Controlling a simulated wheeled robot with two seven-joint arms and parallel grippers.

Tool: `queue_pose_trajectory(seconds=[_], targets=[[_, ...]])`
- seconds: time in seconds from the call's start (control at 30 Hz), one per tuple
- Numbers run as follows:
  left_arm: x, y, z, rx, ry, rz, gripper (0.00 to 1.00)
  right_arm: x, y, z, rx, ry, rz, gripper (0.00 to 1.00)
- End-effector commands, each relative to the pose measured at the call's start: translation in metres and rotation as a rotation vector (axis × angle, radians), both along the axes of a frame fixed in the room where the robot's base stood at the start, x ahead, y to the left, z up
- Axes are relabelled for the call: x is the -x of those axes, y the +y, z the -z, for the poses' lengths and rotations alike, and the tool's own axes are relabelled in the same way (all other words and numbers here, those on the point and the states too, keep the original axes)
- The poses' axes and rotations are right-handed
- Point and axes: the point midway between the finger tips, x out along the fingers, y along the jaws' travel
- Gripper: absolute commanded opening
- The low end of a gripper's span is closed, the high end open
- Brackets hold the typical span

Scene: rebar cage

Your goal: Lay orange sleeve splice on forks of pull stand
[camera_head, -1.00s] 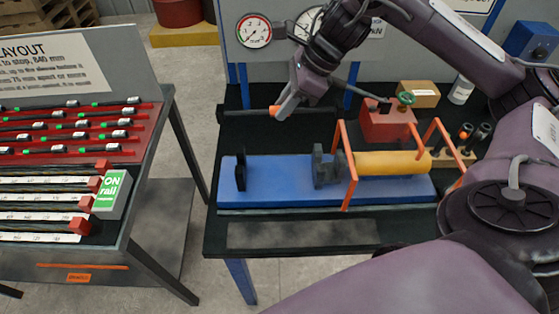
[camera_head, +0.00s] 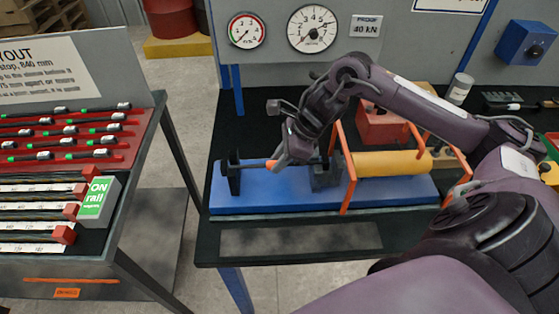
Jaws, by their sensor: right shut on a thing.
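The pull stand (camera_head: 285,201) is a long blue base on the black bench. It carries a dark upright fork (camera_head: 235,184) at its left and a dark block-like fork (camera_head: 324,178) near its middle. My right gripper (camera_head: 280,164) is shut on the dark bar of the orange sleeve splice (camera_head: 271,164); only a small orange part shows beside the fingers. The bar lies level along the stand, its left end at the left fork's top. My left gripper is not in view.
An orange guard frame (camera_head: 347,180) and yellow cylinder (camera_head: 392,163) occupy the stand's right side. A red box (camera_head: 378,124) stands behind. Dial gauges (camera_head: 312,28) hang on the back panel. A sloped rack (camera_head: 60,145) of other splices stands left, across a floor gap.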

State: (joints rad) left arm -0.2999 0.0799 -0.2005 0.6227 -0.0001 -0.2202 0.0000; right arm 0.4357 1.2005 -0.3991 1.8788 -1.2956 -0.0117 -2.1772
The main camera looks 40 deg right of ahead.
Motion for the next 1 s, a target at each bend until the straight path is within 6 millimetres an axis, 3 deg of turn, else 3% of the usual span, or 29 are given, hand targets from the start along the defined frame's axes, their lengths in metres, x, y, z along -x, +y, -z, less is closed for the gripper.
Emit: queue_pose_trajectory(seconds=[0.33, 0.37, 0.5, 0.83, 1.0], targets=[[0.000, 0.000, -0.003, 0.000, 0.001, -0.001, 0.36, 0.000, -0.001, 0.014, 0.002, 0.000, 0.000, 0.00], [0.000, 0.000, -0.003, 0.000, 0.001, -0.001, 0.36, 0.001, -0.001, 0.015, 0.003, 0.003, 0.000, 0.24], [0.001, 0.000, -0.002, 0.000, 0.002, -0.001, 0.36, 0.001, -0.001, 0.015, 0.002, 0.002, 0.001, 0.42], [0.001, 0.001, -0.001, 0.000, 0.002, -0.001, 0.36, 0.001, -0.002, 0.011, 0.001, -0.002, 0.000, 0.42], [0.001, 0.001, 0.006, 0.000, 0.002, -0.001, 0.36, 0.006, -0.012, -0.007, 0.006, -0.005, 0.001, 0.42]])
